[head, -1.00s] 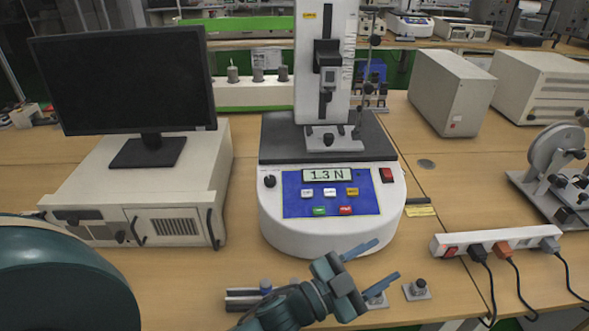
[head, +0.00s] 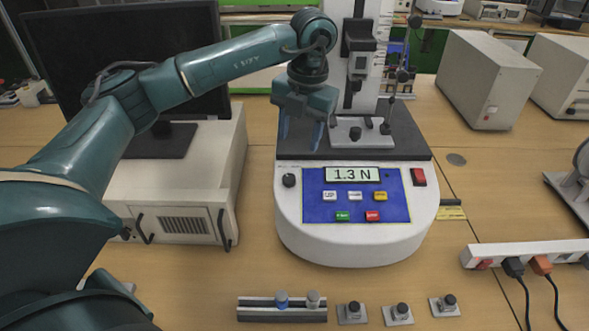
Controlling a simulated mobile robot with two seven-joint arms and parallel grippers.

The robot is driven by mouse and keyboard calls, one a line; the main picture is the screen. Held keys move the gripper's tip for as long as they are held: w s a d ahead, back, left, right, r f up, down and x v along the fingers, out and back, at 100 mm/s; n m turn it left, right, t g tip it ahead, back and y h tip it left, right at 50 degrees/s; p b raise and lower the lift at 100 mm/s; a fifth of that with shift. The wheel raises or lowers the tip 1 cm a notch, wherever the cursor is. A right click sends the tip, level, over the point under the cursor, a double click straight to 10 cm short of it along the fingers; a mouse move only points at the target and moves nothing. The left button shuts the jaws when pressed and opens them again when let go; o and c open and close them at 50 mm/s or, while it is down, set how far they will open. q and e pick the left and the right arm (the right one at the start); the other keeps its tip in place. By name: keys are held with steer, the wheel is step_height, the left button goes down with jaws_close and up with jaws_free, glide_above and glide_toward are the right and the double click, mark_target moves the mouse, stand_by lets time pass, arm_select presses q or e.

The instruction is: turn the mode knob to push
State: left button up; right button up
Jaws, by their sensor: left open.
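The force tester (head: 357,240) stands in the middle of the desk, with a white rounded base and a blue panel. Its display (head: 352,174) reads 1.3 N. A black knob (head: 289,180) sits on the base's top face, left of the blue panel; it appears to be the mode knob. Its pointer direction and any labels are too small to read. My left gripper (head: 301,143) is open and empty, fingers pointing down, above and just behind the knob, apart from it. My right gripper is not in view.
A red switch (head: 418,177) sits right of the panel. A monitor (head: 60,60) on a beige unit (head: 185,185) stands left, behind my left arm. A rail with two cylinders (head: 282,309) and several small knobbed fixtures lie in front. A power strip (head: 525,252) is at right.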

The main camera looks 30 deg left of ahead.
mark_target(289, 179)
arm_select(q)
steer(key=f, duration=0.4)
steer(key=a+f+p, duration=0.1)
steer(key=f, duration=0.3)
steer(key=a+f+p, duration=0.1)
steer(key=f, duration=0.3)
steer(key=shift+s+a+f, duration=0.1)
steer(key=shift+a+f, duration=0.15)
steer(key=shift+c, duration=0.4)
steer(key=c, duration=0.9)
